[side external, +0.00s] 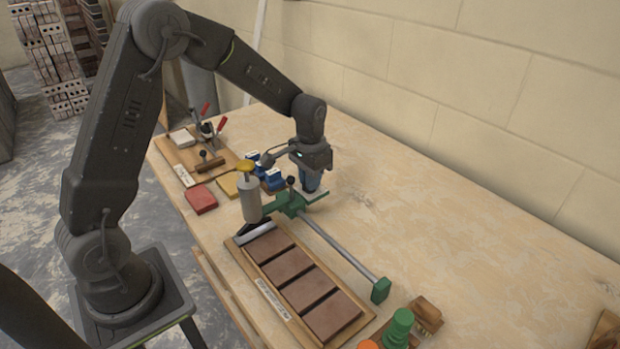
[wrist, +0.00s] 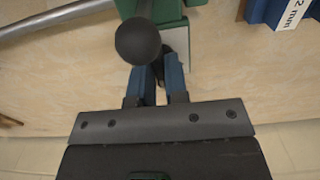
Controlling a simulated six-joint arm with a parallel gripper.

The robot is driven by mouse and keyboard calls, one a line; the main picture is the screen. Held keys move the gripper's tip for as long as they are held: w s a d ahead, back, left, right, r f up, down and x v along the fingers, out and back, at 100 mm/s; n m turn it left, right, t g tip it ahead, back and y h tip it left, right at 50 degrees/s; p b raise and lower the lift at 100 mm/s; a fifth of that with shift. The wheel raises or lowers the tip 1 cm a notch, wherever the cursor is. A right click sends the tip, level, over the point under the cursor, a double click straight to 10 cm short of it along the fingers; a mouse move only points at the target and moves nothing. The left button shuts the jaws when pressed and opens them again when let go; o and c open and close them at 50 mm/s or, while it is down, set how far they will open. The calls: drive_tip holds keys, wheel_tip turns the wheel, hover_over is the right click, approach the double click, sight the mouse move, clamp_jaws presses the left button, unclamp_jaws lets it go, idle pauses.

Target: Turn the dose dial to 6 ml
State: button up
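In the side view, a grey cylinder (side external: 250,200) stands upright at the left end of a green carriage (side external: 288,204). A yellow round cap (side external: 246,166) tops it, perhaps the dose dial; no scale or setting is readable. My gripper (side external: 309,187) points down at the carriage's right side, apart from the cylinder. In the wrist view, my gripper's blue fingers (wrist: 158,78) have a narrow gap with something dark in or behind it; whether they hold it is unclear. A black ball knob (wrist: 138,42) on the green carriage (wrist: 170,10) partly covers one finger. The yellow cap is outside this view.
A metal rail (side external: 340,244) runs from the carriage to a green end block (side external: 381,290). A wooden tray (side external: 246,262) holds several brown slabs. Blue blocks (side external: 272,178), a red block (side external: 201,199) and a tool board (side external: 187,152) lie behind. The table's right side is mostly clear.

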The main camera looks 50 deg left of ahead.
drive_tip(key=o, duration=0.4)
wheel_tip(320, 180, up, 14)
drive_tip(key=shift+f, duration=0.1)
idle(0.4)
drive_tip(key=s+d+r+t, duration=0.1)
drive_tip(key=s+d+r, duration=0.15)
drive_tip(key=s, duration=0.35)
drive_tip(key=s+d+r+t, duration=0.2)
drive_tip(key=s+r, duration=0.1)
drive_tip(key=s, duration=0.2)
drive_tip(key=s+d+t, duration=0.1)
drive_tip(key=s, duration=0.3)
drive_tip(key=s+d+f, duration=0.1)
drive_tip(key=s, duration=0.3)
drive_tip(key=s+d+t, duration=0.1)
drive_tip(key=s, duration=0.3)
drive_tip(key=shift+s+f+t, duration=0.15)
drive_tip(key=shift+f+t, duration=0.15)
drive_tip(key=shift+f, duration=0.05)
